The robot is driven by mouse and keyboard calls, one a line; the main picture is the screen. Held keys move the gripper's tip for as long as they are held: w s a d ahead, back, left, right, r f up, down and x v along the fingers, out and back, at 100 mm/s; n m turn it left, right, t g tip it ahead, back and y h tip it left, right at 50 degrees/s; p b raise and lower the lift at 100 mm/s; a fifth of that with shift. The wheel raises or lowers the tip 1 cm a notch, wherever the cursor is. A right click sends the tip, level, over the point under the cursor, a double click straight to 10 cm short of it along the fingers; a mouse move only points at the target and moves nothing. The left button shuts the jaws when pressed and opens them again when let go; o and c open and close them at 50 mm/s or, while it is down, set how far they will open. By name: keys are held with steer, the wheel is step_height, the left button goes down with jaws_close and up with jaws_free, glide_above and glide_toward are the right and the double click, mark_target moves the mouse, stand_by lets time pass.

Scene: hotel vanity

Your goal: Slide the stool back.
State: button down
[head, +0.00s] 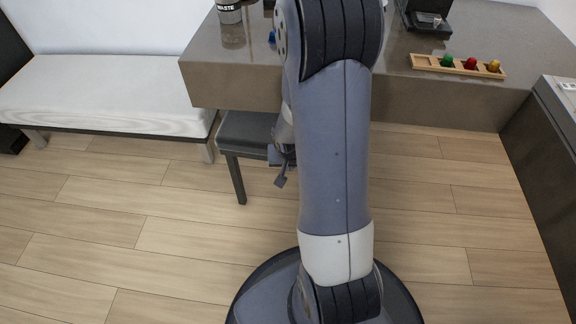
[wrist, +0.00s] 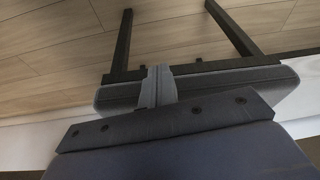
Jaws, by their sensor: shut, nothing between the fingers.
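The stool (head: 240,132) has a dark grey seat and dark legs. In the head view it stands partly under the vanity counter, and my arm hides its right side. In the wrist view the stool (wrist: 225,84) appears upside down, with two legs reaching up the picture. My gripper (head: 281,180) is at the front of the stool, near the seat edge. It is shut and empty. In the wrist view the closed fingertips (wrist: 159,70) overlap the seat's edge; I cannot tell whether they touch it.
The stone vanity counter (head: 220,75) overhangs the stool. On it are a cup marked WASTE (head: 229,12) and a wooden tray (head: 425,62) with coloured pieces. A white-cushioned bench (head: 105,90) stands left, a dark cabinet (head: 550,130) right. The front floor is clear.

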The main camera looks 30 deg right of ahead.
steer(key=w+d+f+b, duration=0.3)
steer(key=w+f, duration=0.2)
steer(key=f, duration=0.2)
steer(key=shift+w+f, duration=0.25)
steer(key=shift+w, duration=0.05)
